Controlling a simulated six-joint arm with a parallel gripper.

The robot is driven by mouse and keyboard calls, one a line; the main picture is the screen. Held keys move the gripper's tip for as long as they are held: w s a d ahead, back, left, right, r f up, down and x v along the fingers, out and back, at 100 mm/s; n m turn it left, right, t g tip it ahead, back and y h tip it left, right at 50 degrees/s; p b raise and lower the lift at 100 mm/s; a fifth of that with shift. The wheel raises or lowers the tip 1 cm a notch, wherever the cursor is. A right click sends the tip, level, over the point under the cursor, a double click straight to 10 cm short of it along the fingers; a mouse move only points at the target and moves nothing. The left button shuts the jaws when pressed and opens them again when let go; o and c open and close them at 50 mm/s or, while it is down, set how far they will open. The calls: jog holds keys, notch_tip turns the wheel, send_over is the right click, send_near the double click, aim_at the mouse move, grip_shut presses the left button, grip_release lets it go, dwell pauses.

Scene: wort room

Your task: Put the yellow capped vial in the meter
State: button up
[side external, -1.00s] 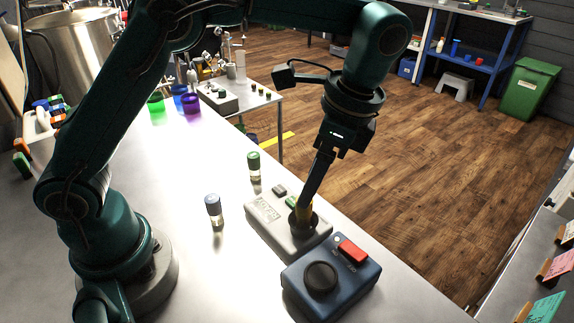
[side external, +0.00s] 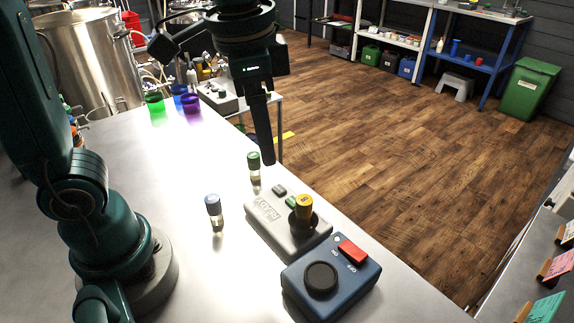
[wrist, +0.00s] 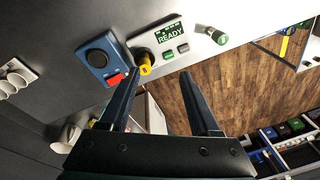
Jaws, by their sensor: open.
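The yellow capped vial (side external: 304,205) stands upright in the round well of the grey meter (side external: 268,226); its lower part is hidden in the well. In the wrist view the yellow cap (wrist: 145,69) shows at the meter (wrist: 150,40), whose screen reads READY. My gripper (side external: 268,160) is up and away from the vial, above the far side of the bench near the green capped vial. In the wrist view my gripper (wrist: 163,78) is open, with nothing between its two fingers.
A green capped vial (side external: 254,166) and a blue capped vial (side external: 214,210) stand on the bench (side external: 150,190). A blue box with a black knob and red switch (side external: 332,278) sits right beside the meter. Coloured cups (side external: 190,103) stand at the back.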

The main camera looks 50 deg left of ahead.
jog(key=s+a+f+n+t, duration=0.2)
jog(key=s+f+n+t, duration=0.1)
jog(key=s+n, duration=0.2)
jog(key=shift+s+a+f+n+t+h, duration=0.3)
jog(key=shift+s+a, duration=0.1)
jog(key=shift+s, duration=0.45)
